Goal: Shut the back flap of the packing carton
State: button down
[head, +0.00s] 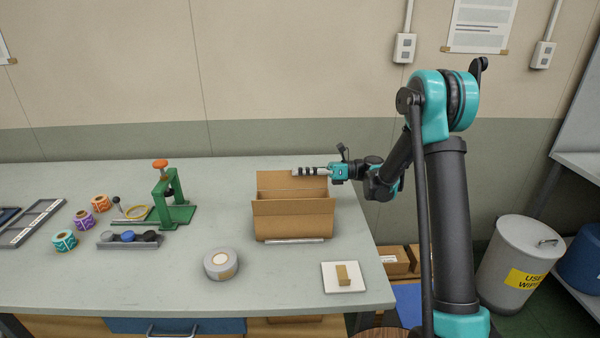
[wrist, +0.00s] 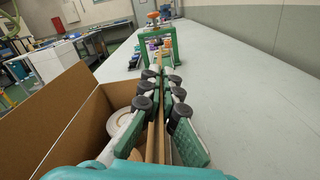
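The brown packing carton (head: 292,225) stands open on the bench, left of my arm. Its back flap (head: 275,181) stands up along the far side. A front flap (head: 292,207) is raised along the near side and also shows at the left of the wrist view (wrist: 60,110). My gripper (head: 296,171) is at the top of the back flap, reaching across it from the right. In the wrist view, the back flap (wrist: 161,130) shows edge-on between the two fingers (wrist: 159,78), which are close together on it. Rolls (wrist: 120,122) lie inside the carton.
A green stand (head: 172,200) with an orange knob is left of the carton. A grey tape roll (head: 221,264) and a white plate (head: 344,277) with a small tan block are in front. Bench space behind the carton is clear.

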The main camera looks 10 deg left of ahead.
aim_at(301, 181)
jog(key=n, duration=0.1)
jog(key=s+n, duration=0.1)
jog(key=n, duration=0.1)
jog(key=shift+s+d+r+n, duration=0.25)
jog(key=shift+s+n, duration=0.15)
jog(key=n, duration=0.1)
jog(key=s+n, duration=0.1)
jog(key=n, duration=0.1)
jog(key=shift+s+d+f+n, duration=0.1)
jog(key=shift+s+d+n, duration=0.2)
jog(key=shift+s, duration=0.1)
jog(key=n, duration=0.1)
jog(key=s+n, duration=0.1)
jog(key=n, duration=0.1)
jog(key=shift+s+d+f+n, duration=0.15)
jog(key=shift+s+f+n, duration=0.15)
jog(key=shift+f, duration=0.05)
jog(key=shift+s+d+f+n, duration=0.1)
jog(key=shift+s+f+n, duration=0.3)
jog(key=shift+n, duration=0.55)
jog(key=shift+s+d+f+n, duration=0.1)
jog(key=shift+s+f+n, duration=0.2)
jog(key=shift+n, duration=0.65)
jog(key=c, duration=1.8)
grip_release()
